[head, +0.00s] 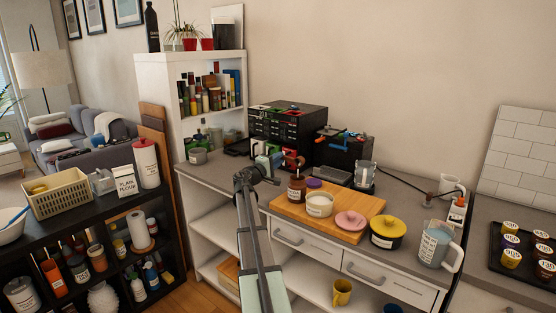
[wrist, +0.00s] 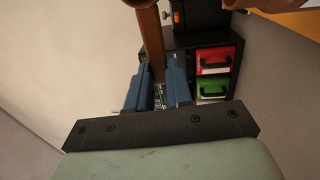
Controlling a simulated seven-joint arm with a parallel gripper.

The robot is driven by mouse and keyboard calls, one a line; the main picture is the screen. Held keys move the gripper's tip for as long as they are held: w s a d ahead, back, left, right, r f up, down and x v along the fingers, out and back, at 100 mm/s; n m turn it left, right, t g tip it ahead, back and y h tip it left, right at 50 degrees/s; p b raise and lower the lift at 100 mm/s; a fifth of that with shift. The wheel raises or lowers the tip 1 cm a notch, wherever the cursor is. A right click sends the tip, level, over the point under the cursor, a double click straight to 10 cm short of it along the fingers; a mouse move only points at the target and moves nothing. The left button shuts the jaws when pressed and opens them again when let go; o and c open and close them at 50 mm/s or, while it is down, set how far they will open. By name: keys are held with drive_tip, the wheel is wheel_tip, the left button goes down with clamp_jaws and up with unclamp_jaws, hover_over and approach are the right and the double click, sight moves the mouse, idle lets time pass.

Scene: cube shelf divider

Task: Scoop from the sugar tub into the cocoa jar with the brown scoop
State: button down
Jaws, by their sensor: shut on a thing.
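My gripper (wrist: 158,85) is shut on the handle of the brown scoop (wrist: 151,40); the scoop's bowl is out of the wrist view. In the head view my gripper (head: 277,157) is behind and left of the wooden board, and the scoop (head: 293,160) shows as a small brown shape above a brown labelled jar, apparently the cocoa jar (head: 297,190). I cannot tell whether the scoop touches the jar or holds anything. An open white tub with pale contents, apparently the sugar tub (head: 320,208), stands on the board right of the jar.
Black drawers (head: 287,123) stand behind.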

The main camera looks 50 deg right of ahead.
drive_tip(key=shift+a+f+h, duration=0.1)
drive_tip(key=shift+f+h, duration=0.15)
drive_tip(key=shift+h, duration=0.9)
drive_tip(key=shift+a+f+h, duration=0.1)
drive_tip(key=shift+f+h, duration=0.15)
drive_tip(key=shift+h, duration=0.9)
drive_tip(key=shift+w, duration=0.1)
idle(0.7)
